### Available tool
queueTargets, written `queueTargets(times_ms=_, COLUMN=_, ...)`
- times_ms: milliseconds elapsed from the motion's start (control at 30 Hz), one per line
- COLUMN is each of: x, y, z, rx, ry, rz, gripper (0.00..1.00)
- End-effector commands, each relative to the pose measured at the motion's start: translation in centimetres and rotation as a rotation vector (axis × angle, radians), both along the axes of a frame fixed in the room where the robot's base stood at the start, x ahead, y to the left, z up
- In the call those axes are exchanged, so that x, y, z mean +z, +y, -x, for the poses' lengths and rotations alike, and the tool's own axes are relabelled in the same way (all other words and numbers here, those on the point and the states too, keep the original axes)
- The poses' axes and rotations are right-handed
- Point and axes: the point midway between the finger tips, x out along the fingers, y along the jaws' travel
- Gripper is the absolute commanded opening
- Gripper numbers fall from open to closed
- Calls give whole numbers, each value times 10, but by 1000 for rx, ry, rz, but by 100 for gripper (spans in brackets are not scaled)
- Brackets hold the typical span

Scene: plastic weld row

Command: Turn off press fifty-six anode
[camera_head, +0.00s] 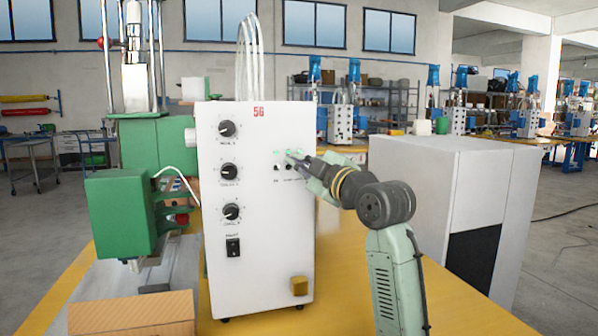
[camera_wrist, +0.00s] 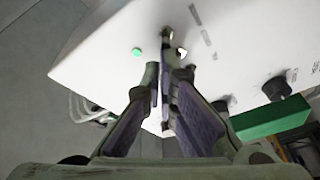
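The white press cabinet (camera_head: 252,265) carries a red number that reads 56. Its front has a small group of toggle switches (camera_head: 277,167) under green lamps (camera_head: 277,153); their labels are too small to read. My gripper (camera_head: 297,160) is at the right part of this group and hides some of it. In the wrist view, my gripper's fingertips (camera_wrist: 166,72) are drawn together, with nothing visible held. They are close to a dark toggle (camera_wrist: 167,35); I cannot tell whether they touch it. A green lamp (camera_wrist: 137,51) is lit left of it.
Three black knobs (camera_head: 228,129) and a black rocker switch (camera_head: 233,247) line the cabinet's left side. A green press (camera_head: 120,215) stands at left, with a cardboard box (camera_head: 132,315) in front. A grey cabinet (camera_head: 410,200) stands at right. The yellow table is clear between.

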Motion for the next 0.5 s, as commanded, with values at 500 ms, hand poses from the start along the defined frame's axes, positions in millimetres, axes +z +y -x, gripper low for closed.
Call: queueTargets(times_ms=500, x=-8, y=-2, z=1, rx=-4, ry=-94, rz=-32, gripper=0)
